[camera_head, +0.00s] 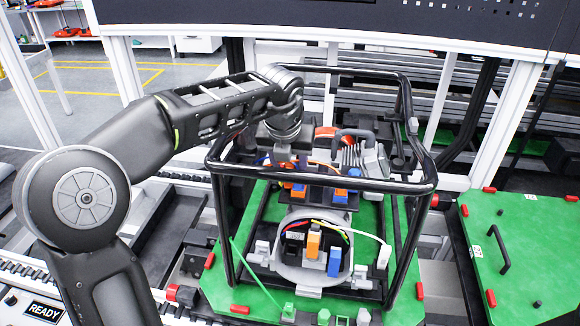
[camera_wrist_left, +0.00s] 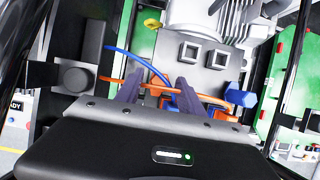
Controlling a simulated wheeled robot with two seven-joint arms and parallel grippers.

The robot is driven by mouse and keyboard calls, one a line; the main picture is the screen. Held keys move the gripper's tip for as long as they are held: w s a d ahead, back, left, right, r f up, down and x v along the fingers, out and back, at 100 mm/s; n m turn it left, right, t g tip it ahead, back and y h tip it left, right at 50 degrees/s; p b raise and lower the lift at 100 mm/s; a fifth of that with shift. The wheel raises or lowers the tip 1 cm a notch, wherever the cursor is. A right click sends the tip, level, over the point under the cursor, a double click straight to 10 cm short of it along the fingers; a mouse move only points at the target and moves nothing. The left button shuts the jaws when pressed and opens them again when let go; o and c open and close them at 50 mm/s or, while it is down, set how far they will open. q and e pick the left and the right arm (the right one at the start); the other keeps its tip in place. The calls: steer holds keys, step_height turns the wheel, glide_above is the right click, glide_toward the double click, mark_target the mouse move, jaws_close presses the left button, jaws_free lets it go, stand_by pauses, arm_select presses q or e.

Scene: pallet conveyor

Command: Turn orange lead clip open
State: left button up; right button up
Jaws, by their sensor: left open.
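My left gripper (camera_head: 284,158) reaches down into the black tube cage (camera_head: 330,181) from above, beside the rear terminal block. In the left wrist view its two dark fingers (camera_wrist_left: 158,88) are apart, with an orange lead (camera_wrist_left: 150,85) crossing between and behind them. A blue lead (camera_wrist_left: 140,60) curves behind. I cannot tell whether the fingers touch a clip.
The cage stands on a green pallet (camera_head: 222,287). A front block holds an orange lever (camera_head: 313,243) and a blue lever (camera_head: 334,262). A grey finned motor (camera_wrist_left: 215,20) stands behind the fingers. Cage bars surround the arm. Another green pallet (camera_head: 530,240) lies at right.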

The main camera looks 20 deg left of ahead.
arm_select(q)
steer(key=v, duration=0.6)
steer(key=shift+b, duration=0.3)
steer(key=shift+s, duration=0.15)
